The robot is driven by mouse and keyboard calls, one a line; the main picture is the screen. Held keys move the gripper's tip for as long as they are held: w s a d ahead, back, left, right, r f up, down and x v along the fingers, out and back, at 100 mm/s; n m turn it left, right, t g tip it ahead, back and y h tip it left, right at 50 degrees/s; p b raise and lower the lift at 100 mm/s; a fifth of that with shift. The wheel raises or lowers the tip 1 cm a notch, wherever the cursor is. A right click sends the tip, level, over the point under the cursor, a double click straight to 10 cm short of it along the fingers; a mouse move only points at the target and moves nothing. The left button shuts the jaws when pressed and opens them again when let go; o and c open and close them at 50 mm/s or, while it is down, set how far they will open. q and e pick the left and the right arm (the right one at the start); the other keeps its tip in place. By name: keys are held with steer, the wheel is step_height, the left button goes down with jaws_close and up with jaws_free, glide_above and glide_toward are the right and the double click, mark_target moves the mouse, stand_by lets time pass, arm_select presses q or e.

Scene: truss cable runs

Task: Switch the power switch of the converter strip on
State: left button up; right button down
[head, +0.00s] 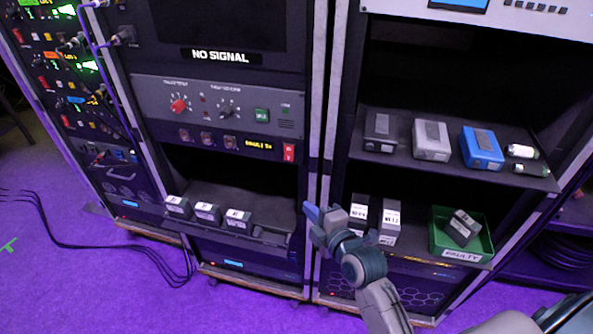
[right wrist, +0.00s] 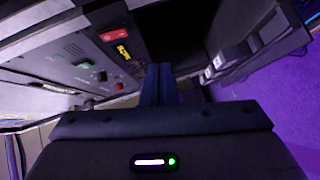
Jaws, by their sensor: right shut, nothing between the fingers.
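The converter strip (head: 220,140) runs across the middle rack, below the grey panel with knobs. It has several round sockets and an amber text display (head: 257,144). A red rocker switch (head: 289,152) sits at its right end; I cannot tell which way it is set. In the right wrist view the red switch (right wrist: 116,34) and the amber display (right wrist: 123,52) show at upper left. My right gripper (head: 312,213) is below and right of the switch, apart from it, in front of the rack posts. Its blue fingers (right wrist: 160,84) are shut and empty. My left gripper is not in view.
A shelf (head: 270,205) below the strip holds several small dark modules. A red knob (head: 179,104) and green button (head: 261,115) sit above the strip. Cables hang at left.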

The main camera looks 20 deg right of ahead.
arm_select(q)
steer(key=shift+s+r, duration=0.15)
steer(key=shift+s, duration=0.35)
arm_select(e)
steer(key=shift+n+t, duration=0.4)
steer(key=shift+n, duration=0.2)
steer(key=r, duration=0.2)
steer(key=s+r, duration=0.1)
steer(key=r, duration=0.1)
steer(key=shift+a+r, duration=0.15)
steer(key=shift+r, duration=0.2)
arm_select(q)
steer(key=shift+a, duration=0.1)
arm_select(e)
steer(key=p, duration=0.4)
glide_toward(287, 160)
steer(key=w+a, duration=0.3)
steer(key=w+d, duration=0.1)
steer(key=w+d+p, duration=0.1)
steer(key=shift+w+f, duration=0.35)
steer(key=shift+w, duration=0.05)
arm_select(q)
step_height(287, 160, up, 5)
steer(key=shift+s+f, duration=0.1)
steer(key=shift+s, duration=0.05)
